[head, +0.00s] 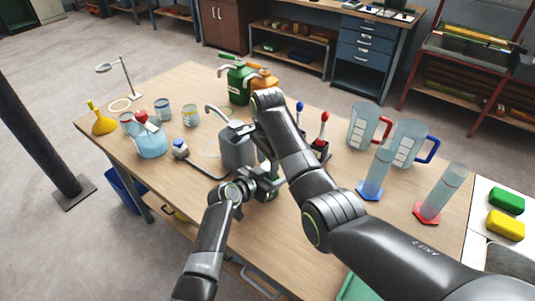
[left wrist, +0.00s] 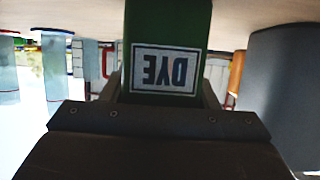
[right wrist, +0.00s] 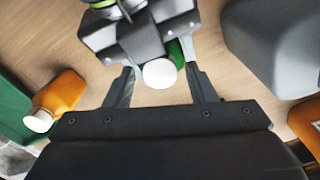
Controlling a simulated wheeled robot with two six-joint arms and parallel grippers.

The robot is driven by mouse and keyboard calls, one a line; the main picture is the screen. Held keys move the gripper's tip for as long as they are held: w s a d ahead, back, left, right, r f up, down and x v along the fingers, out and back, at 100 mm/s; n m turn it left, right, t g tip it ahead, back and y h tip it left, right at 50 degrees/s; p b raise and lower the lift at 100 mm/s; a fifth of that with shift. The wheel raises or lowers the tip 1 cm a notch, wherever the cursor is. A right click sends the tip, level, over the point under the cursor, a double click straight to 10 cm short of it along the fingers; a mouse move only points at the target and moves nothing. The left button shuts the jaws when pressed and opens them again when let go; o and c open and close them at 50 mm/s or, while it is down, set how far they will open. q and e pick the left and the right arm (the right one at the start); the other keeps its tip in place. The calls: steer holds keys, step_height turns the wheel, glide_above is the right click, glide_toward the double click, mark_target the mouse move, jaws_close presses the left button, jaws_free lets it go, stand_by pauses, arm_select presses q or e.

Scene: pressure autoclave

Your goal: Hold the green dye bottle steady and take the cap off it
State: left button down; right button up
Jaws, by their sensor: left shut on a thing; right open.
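The green dye bottle (left wrist: 166,25) fills the top middle of the left wrist view, its DYE label upside down there. My left gripper (left wrist: 164,95) is shut on the bottle. In the right wrist view only a sliver of the green bottle (right wrist: 174,50) shows beside my left gripper (right wrist: 145,35). Its white cap (right wrist: 159,73) faces the camera between the fingers of my right gripper (right wrist: 162,88), which is open, with a gap on each side of the cap. In the head view, my arms hide most of the bottle.
A grey jug (head: 236,150) stands close by. A green pump bottle (head: 238,84) and an orange bottle (head: 264,80) stand behind. Measuring jugs (head: 362,127) and cylinders (head: 376,172) are at the right. A glass flask (head: 150,142) is at the left. The front-left tabletop is mostly clear.

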steer(key=shift+f, duration=0.1)
steer(key=c, duration=1)
steer(key=n, duration=0.7)
steer(key=o, duration=1.1)
steer(key=shift+c, duration=0.2)
